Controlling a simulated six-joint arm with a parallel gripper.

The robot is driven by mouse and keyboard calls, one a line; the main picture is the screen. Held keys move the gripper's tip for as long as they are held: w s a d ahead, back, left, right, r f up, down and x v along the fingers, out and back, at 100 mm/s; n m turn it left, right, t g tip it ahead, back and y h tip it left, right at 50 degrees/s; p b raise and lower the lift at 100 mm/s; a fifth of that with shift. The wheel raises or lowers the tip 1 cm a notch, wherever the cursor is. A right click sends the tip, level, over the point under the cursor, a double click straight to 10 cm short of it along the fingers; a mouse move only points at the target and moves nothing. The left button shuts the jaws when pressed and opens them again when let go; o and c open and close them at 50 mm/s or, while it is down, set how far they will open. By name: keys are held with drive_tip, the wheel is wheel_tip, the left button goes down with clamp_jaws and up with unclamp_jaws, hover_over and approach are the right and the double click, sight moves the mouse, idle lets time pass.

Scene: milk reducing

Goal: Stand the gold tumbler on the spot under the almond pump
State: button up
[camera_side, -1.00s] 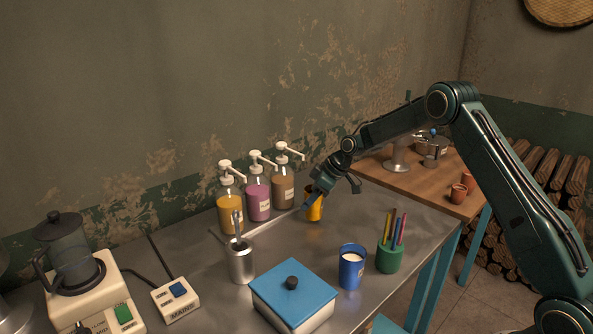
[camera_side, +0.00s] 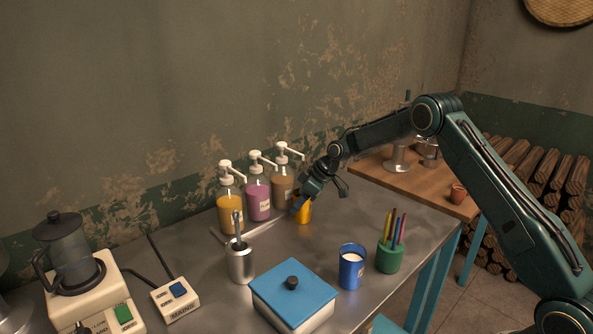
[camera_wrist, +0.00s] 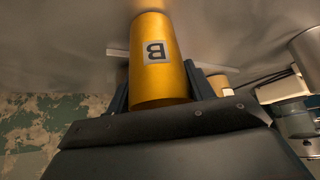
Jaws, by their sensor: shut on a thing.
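The gold tumbler (camera_side: 304,214) is in my gripper (camera_side: 301,204), close in front of the pump bottles, near the brown one. In the wrist view the tumbler (camera_wrist: 160,85) sits between the dark fingers, with a "B" label facing the camera upside down. I cannot tell whether its base touches the table. Three pump bottles stand in a row along the wall: yellow (camera_side: 230,215), purple (camera_side: 258,201) and brown (camera_side: 282,190). Their labels are too small to read, so I cannot tell which is almond. The spots under the spouts are not clearly visible.
A steel cup with utensils (camera_side: 240,264), a blue-lidded box (camera_side: 293,292), a blue candle cup (camera_side: 351,270) and a green pencil holder (camera_side: 390,257) stand nearer the front. A coffee maker (camera_side: 70,262) is at left. The metal table (camera_side: 310,245) is clear in the middle.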

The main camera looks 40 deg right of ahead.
drive_tip(key=o, duration=1.2)
drive_tip(key=shift+r, duration=0.1)
drive_tip(key=v, duration=1.2)
